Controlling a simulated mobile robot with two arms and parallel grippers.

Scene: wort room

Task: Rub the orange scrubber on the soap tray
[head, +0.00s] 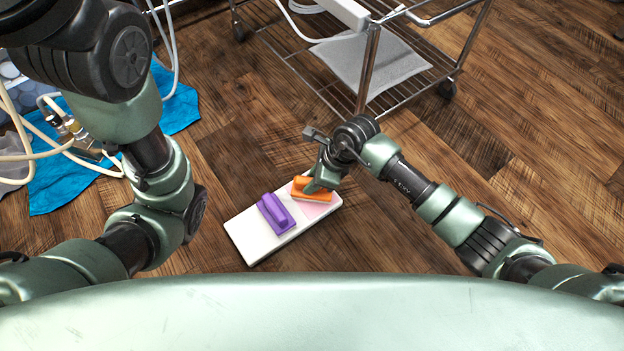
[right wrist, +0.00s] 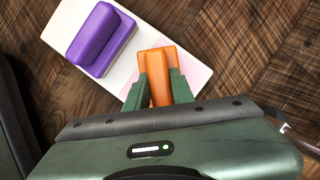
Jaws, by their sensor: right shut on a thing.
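The orange scrubber (head: 312,190) is at the right end of a white board, over its pale pink patch (head: 316,209), which looks like the soap tray. In the right wrist view the orange scrubber (right wrist: 157,70) sits between the fingers of my right gripper (right wrist: 158,88), which is shut on it. My right gripper (head: 318,183) reaches down from above in the head view. Whether the scrubber's underside touches the pink patch I cannot tell. A purple scrubber (head: 275,213) lies on the white board (head: 246,226) to the left. My left gripper is out of view.
A wire cart (head: 367,75) on wheels stands behind the board, with a grey cloth (head: 372,66) on its lower shelf. Blue cloths (head: 58,180) and cream hoses (head: 40,155) lie at the left. Wooden floor is open at the right.

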